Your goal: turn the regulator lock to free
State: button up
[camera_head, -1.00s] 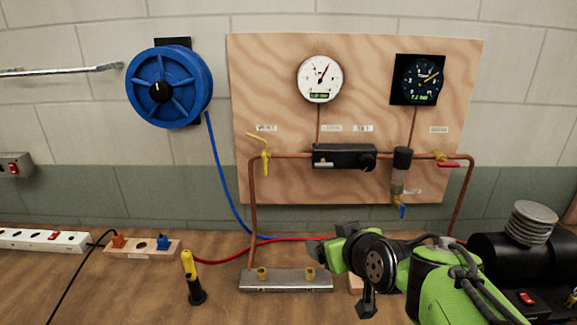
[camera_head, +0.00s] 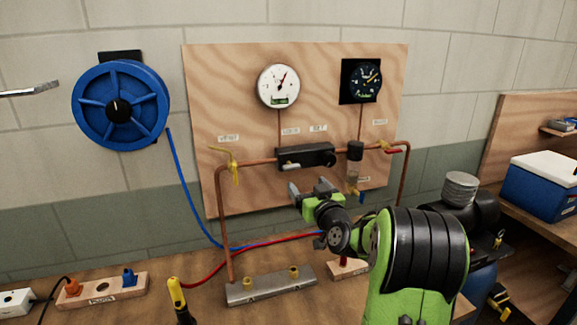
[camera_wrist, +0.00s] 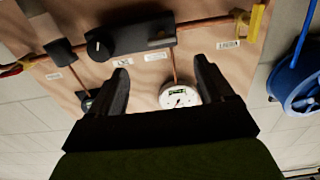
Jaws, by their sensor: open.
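The regulator is a black box (camera_head: 303,157) on the copper pipe of the plywood panel, with a round black knob at its right end. In the wrist view, turned about, the regulator (camera_wrist: 148,34) lies ahead of the fingers, and its knob (camera_wrist: 98,46) with a white mark is at its left end. A small white tab shows on the box front; I cannot tell the lock's setting. My gripper (camera_head: 312,188) is open and empty, below and in front of the regulator, apart from it. Both fingers of my gripper (camera_wrist: 165,80) show spread in the wrist view.
A white gauge (camera_head: 279,86) and a dark gauge (camera_head: 364,81) hang above the pipe. A filter bowl (camera_head: 354,165) hangs right of the regulator. A metal manifold (camera_head: 270,287) lies on the bench below.

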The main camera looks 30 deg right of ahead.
aim_at(293, 168)
jog(key=p+x, duration=0.3)
jog(key=x, duration=1)
jog(key=shift+a, duration=0.15)
jog(key=shift+s, duration=0.1)
jog(key=c, duration=1)
jog(key=shift+c, duration=0.2)
